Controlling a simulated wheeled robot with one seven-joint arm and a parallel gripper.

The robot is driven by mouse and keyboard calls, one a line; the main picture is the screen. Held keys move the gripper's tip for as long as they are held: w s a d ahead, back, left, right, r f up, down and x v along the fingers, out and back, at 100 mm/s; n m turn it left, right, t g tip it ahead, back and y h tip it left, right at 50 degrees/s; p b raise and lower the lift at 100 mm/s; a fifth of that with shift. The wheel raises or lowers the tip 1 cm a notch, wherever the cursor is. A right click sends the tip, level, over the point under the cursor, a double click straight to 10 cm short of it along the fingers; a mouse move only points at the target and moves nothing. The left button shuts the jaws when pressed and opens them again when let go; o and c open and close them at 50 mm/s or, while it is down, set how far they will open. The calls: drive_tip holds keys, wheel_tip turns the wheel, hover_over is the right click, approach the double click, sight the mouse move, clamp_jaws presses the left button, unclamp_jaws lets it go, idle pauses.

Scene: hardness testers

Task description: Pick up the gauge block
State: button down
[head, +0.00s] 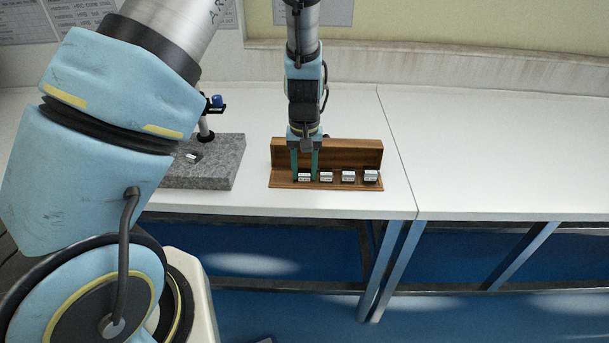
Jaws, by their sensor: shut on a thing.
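Several small silvery gauge blocks stand in a row on a wooden rack (340,185) near the front edge of the white bench. The leftmost gauge block (304,177) is between the fingers of my gripper (304,176), which points down and is shut on it. The block is at the level of the rack; I cannot tell if it touches the wood. The other blocks to its right are a second block (326,177), a third block (348,177) and a rightmost block (371,176), all clear of the fingers.
A grey granite plate (220,165) with a stand (205,128) and a small block (191,156) sits left of the rack, partly hidden by my arm. The rack's upright back board (350,155) rises behind the blocks. The bench on the right (490,150) is clear.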

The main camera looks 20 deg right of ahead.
sight(304, 174)
drive_tip(key=shift+r, duration=0.1)
idle(0.3)
wheel_tip(304, 174, up, 10)
drive_tip(key=b, duration=0.1)
drive_tip(key=shift+b, duration=0.35)
idle(0.5)
